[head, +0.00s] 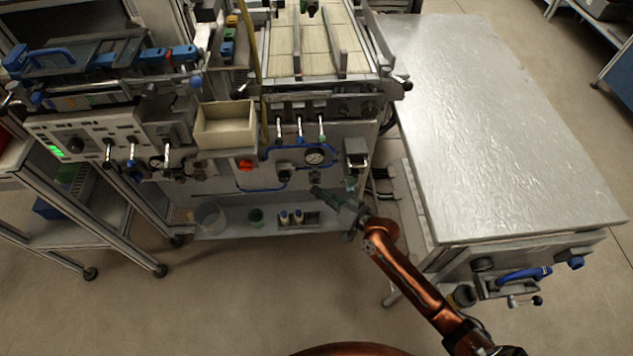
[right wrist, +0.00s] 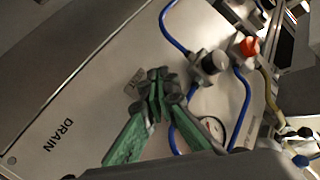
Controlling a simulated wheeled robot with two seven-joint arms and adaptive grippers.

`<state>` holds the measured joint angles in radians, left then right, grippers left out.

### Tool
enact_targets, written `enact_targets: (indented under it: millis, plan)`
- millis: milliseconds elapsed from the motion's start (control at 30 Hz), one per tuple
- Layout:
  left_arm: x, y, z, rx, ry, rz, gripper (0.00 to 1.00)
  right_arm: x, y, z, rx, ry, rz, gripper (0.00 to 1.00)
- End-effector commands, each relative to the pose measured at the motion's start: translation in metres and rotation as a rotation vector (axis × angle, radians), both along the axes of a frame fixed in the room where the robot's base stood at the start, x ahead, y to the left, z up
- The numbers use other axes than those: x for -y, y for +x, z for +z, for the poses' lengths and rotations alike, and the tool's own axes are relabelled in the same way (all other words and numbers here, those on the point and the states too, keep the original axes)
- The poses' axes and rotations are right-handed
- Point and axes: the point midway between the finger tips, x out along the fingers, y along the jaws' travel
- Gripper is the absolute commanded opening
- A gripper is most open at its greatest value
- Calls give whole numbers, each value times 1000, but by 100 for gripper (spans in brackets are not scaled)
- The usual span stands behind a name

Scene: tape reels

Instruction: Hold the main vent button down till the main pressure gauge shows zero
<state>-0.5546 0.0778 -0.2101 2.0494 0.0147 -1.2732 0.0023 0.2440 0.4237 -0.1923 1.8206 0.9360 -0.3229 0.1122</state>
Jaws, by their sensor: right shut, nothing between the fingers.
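A round pressure gauge (head: 315,156) with a pale dial and dark rim is on the front panel; its reading is too small to make out. In the right wrist view the gauge (right wrist: 213,126) is partly hidden behind my gripper. A red button (head: 246,165) and a black-capped fitting (head: 284,175) sit left of it on the blue tubing. The red button (right wrist: 248,46) and black cap (right wrist: 214,62) also show in the right wrist view. I cannot read which is the main vent button. My right gripper (head: 318,191) is shut and empty, below the gauge, apart from both.
A cream open box (head: 225,128) juts out above the red button. A lower shelf (head: 330,229) holds cups and small bottles. A metal-topped table (head: 500,120) stands to the right. The panel bears the word DRAIN (right wrist: 59,135).

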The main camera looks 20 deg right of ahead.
Motion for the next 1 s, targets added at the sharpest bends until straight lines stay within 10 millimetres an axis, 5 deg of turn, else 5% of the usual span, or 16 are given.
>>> enact_targets:
  millis: [1000]
  plan:
    - [-3, 9, 25, 27, -1, 0, 0, -14, -48, 0, 0, 0, 0, 0]
